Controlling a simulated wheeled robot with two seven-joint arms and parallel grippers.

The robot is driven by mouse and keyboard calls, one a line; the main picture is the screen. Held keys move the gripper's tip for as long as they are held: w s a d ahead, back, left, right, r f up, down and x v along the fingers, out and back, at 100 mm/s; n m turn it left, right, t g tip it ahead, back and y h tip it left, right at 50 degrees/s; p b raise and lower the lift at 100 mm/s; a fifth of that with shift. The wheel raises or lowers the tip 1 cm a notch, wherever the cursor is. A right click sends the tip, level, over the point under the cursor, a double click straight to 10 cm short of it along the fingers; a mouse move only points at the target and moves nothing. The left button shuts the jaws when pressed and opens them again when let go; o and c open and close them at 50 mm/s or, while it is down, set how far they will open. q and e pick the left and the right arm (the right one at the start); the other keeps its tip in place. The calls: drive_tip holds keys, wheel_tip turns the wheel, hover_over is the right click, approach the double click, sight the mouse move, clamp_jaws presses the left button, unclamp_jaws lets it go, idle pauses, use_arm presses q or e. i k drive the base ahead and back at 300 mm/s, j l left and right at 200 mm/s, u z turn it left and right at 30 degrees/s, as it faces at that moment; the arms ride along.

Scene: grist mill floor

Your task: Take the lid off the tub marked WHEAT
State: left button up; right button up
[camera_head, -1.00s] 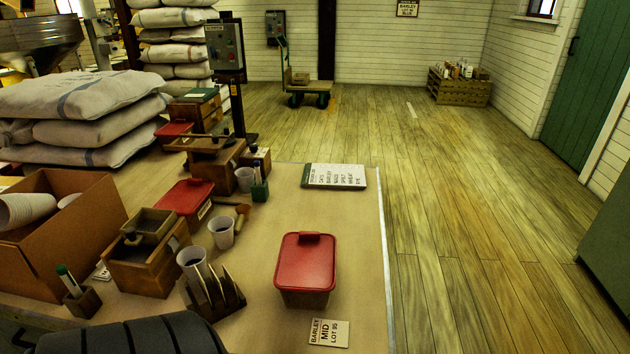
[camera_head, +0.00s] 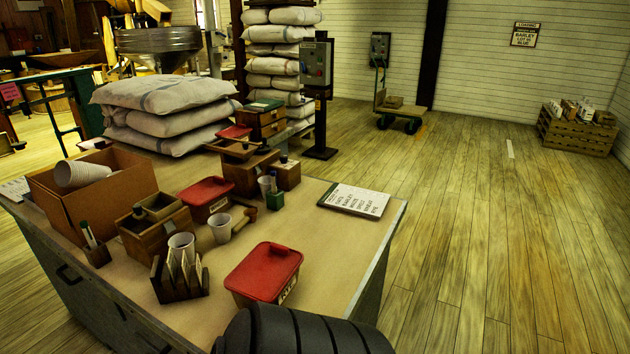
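Several tubs with red lids stand on the workbench. The nearest tub (camera_head: 262,296) has its red lid (camera_head: 266,270) on; a label shows in part on its right side, but I cannot read it. A second red-lidded tub (camera_head: 206,196) stands farther back with its lid on and a pale label. A third red lid (camera_head: 235,132) shows behind, beside wooden boxes. I cannot tell which tub is marked WHEAT. Neither of my grippers is in view; a dark ribbed part at the bottom edge hides the bench in front of the nearest tub.
Bare bench lies right of the nearest tub. The floor to the right is clear up to a crate (camera_head: 578,130).

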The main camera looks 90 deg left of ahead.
sight(201, 194)
drive_tip(key=i+j+u, duration=0.75)
drive_tip(key=i+u, duration=0.25)
drive_tip(key=i+j+u, duration=0.1)
drive_tip(key=i+u, duration=0.35)
drive_tip(key=i+l+u, duration=0.15)
drive_tip(key=i+u, duration=0.75)
drive_tip(key=i+l+u, duration=0.4)
drive_tip(key=i, duration=0.2)
drive_tip(key=i+l+u, duration=0.25)
drive_tip(key=i+u, duration=0.15)
drive_tip(key=i, duration=0.1)
